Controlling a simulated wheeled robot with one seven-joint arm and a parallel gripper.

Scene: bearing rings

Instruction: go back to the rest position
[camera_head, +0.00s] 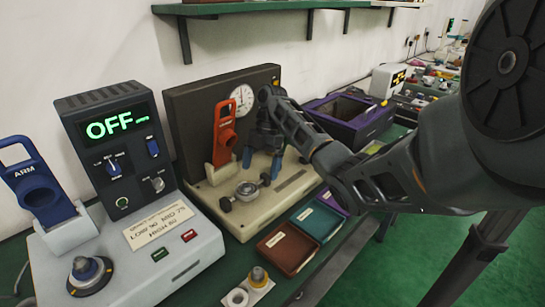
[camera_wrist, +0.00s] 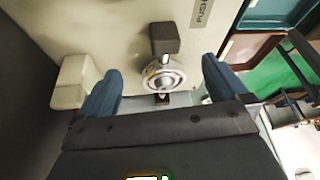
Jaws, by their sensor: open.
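My gripper (camera_head: 262,163) is at the beige test stand (camera_head: 290,186), in front of its dark back panel. Its two blue fingers are apart, with nothing held between them. In the wrist view the gripper (camera_wrist: 160,82) points at the stand, and a silver bearing ring (camera_wrist: 164,76) shows between and beyond the fingertips. In the head view the ring (camera_head: 247,190) sits on the stand's front part between dark blocks, apart from the fingers. My arm reaches in from the right and hides part of the back panel.
An orange tool (camera_head: 223,135) and a dial gauge (camera_head: 243,98) stand at the back panel. A grey control box (camera_head: 108,150) reading OFF is at left, with a blue ARM handle (camera_head: 40,190). Brown (camera_head: 287,250) and teal (camera_head: 318,222) trays lie in front. A purple bin (camera_head: 350,120) stands behind my arm.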

